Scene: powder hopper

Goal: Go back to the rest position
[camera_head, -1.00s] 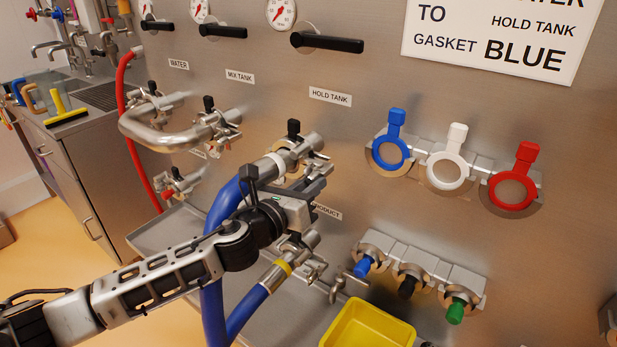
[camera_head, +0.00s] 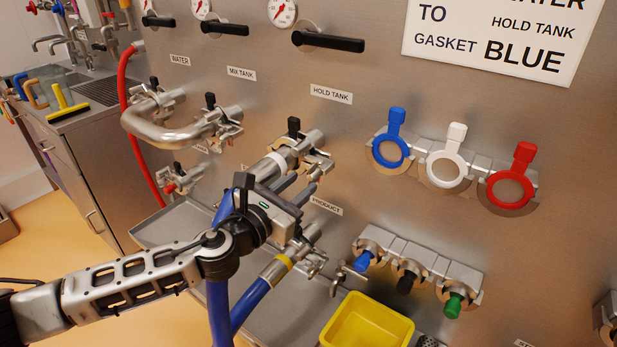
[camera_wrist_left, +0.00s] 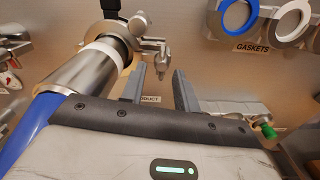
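My left gripper (camera_head: 300,190) is in front of the steel panel, just below the hold tank port with its clamp (camera_head: 318,160). In the left wrist view its two grey fingers (camera_wrist_left: 158,88) stand apart with nothing between them. The blue hose (camera_head: 222,305) runs down behind my left arm; its white-banded upper end (camera_head: 283,157) is at the hold tank port, and it shows beside the gripper in the left wrist view (camera_wrist_left: 30,130). The yellow-banded hose end (camera_head: 276,268) is at the product port below. My right gripper is not in view.
Blue (camera_head: 390,150), white (camera_head: 446,168) and red (camera_head: 510,188) gaskets hang on the panel at right. Below are blue, black and green-tipped parts on a rack (camera_head: 420,262) and a yellow bin (camera_head: 366,325). A bent steel pipe (camera_head: 160,135) and red hose (camera_head: 125,100) are at left.

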